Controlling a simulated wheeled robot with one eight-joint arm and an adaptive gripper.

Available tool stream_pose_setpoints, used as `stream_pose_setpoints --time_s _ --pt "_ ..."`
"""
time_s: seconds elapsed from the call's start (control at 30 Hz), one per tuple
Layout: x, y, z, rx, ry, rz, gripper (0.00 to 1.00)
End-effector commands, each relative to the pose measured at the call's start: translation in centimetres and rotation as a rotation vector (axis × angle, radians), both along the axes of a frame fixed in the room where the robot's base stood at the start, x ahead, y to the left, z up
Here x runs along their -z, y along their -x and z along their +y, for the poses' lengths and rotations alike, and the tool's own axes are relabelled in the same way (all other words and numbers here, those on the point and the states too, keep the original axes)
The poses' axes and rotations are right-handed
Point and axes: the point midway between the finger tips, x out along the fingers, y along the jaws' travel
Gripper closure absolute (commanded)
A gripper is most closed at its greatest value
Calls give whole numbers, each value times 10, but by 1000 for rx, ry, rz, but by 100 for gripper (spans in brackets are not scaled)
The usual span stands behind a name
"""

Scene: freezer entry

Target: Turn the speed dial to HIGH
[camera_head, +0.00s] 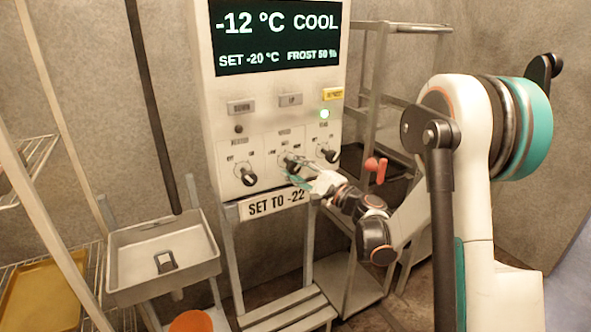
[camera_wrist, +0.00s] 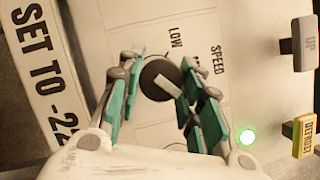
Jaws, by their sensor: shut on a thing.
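The speed dial (camera_head: 289,162) is the middle of three black knobs on the white control panel. In the wrist view the dial (camera_wrist: 153,82) is a dark round knob with a pale pointer bar, beside the labels SPEED and LOW. My gripper (camera_head: 293,170) is at this dial, and its two teal-padded fingers (camera_wrist: 162,75) stand on either side of the knob, shut on it. The pointer's outer end and the other setting labels are partly hidden by a finger, so I cannot read the exact setting.
The left knob (camera_head: 247,176) and right knob (camera_head: 326,153) flank the dial. A green lamp (camera_head: 324,114) is lit below the yellow DEFROST button (camera_head: 333,94). The display (camera_head: 277,38) reads -12 °C COOL. A red-handled thing (camera_head: 376,168) is near my arm; a grey basin (camera_head: 163,252) stands left.

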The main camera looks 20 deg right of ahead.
Motion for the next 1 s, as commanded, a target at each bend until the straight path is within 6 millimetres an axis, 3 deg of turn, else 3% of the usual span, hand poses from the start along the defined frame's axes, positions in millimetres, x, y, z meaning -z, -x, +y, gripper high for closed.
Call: stream_pose_setpoints --time_s 0.13,0.17,0.23,0.27,0.67,1.0 --pt "1 0 0 1 1 1 91" --pt "1 0 0 1 1 1 65" --pt "1 0 0 1 1 1 49" --pt "1 0 0 0 1 1 46" --pt "1 4 -3 0 1 -1 46" --pt "11 51 -37 3 1 0 46"
